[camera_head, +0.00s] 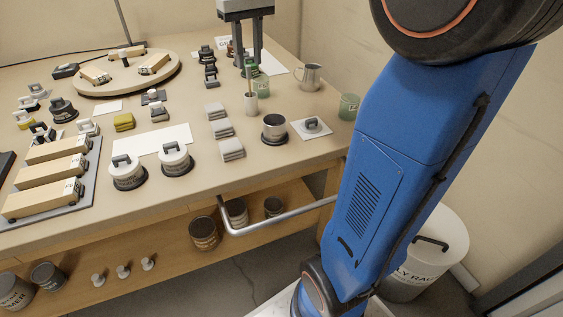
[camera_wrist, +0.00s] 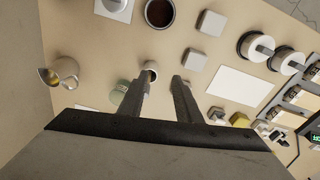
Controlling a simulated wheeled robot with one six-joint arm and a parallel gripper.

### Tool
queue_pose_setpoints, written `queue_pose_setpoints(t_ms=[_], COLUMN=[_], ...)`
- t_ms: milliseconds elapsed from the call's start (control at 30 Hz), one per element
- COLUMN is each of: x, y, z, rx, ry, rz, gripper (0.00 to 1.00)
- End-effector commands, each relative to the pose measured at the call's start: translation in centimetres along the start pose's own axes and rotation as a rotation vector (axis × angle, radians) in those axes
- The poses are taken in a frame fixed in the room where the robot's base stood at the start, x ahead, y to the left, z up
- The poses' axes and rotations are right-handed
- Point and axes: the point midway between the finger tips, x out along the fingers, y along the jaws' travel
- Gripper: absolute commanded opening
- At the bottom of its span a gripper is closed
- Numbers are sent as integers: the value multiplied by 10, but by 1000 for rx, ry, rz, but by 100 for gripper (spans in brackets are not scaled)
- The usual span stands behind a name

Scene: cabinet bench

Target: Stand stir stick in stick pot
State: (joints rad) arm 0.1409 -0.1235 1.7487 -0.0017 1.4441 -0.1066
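The stick pot (camera_head: 250,104) is a small whitish cup standing on the bench, right of centre. The stir stick (camera_head: 249,84), thin and brown, rises nearly upright from the pot's mouth. Its lower end is hidden inside the pot. My gripper (camera_head: 249,65) hangs above the pot, pointing down, with its two fingers apart and the stick's top near the fingertips. In the wrist view, the pot's round mouth (camera_wrist: 150,68) shows just beyond the gripper's spread fingertips (camera_wrist: 162,80), nearer the left one. I cannot make out the stick there, and no finger clearly touches it.
Grey blocks (camera_head: 221,128) lie to the left. A white sheet (camera_head: 152,139) lies flat farther left.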

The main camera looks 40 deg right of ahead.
Motion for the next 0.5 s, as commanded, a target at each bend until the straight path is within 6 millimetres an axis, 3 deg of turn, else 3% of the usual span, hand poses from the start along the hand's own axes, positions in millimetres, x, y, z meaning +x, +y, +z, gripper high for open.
queue_pose_setpoints(t_ms=[33,267,500], x=[2,26,63], y=[-6,-27,-43], z=[18,87,158], rx=[-4,-12,-21], ry=[19,103,189], rz=[1,4,1], gripper=[31,31,31])
